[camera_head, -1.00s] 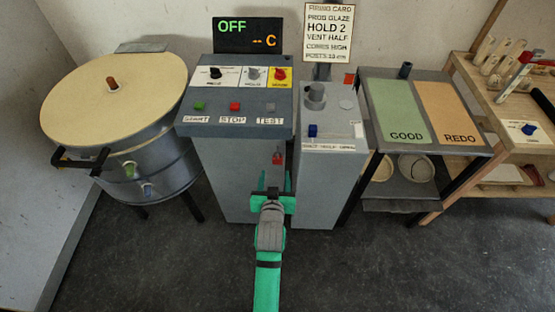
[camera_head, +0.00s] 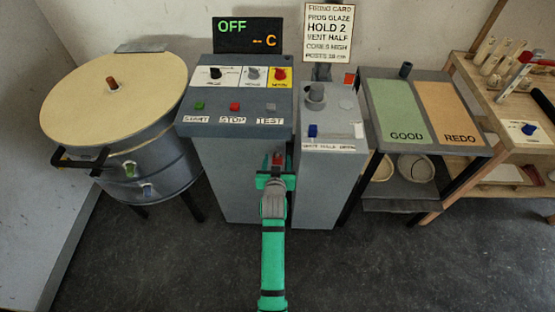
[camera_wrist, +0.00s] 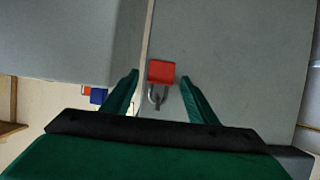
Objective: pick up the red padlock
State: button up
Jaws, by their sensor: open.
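The red padlock (camera_head: 277,160) is on the front of the grey control cabinet, near its right edge. In the wrist view the padlock (camera_wrist: 161,72) shows its red body and a grey metal shackle, between and just past the fingertips. My gripper (camera_head: 276,178) is in front of the cabinet at the padlock and hides its lower part in the head view. In the wrist view my gripper (camera_wrist: 158,82) has its two green fingers apart, one on each side of the padlock, with space between them and it.
The control cabinet (camera_head: 228,185) has several buttons and knobs on top. A narrower grey cabinet (camera_head: 322,185) with a blue switch stands close on its right. A round kiln (camera_head: 150,165) is at the left, a GOOD/REDO table (camera_head: 470,152) at the right. The floor in front is clear.

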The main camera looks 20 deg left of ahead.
jog(key=c, duration=1.3)
jog(key=shift+o, duration=0.2)
jog(key=shift+r, duration=0.15)
jog(key=shift+r, duration=0.6)
jog(key=shift+s+d, duration=0.1)
jog(key=shift+s, duration=0.1)
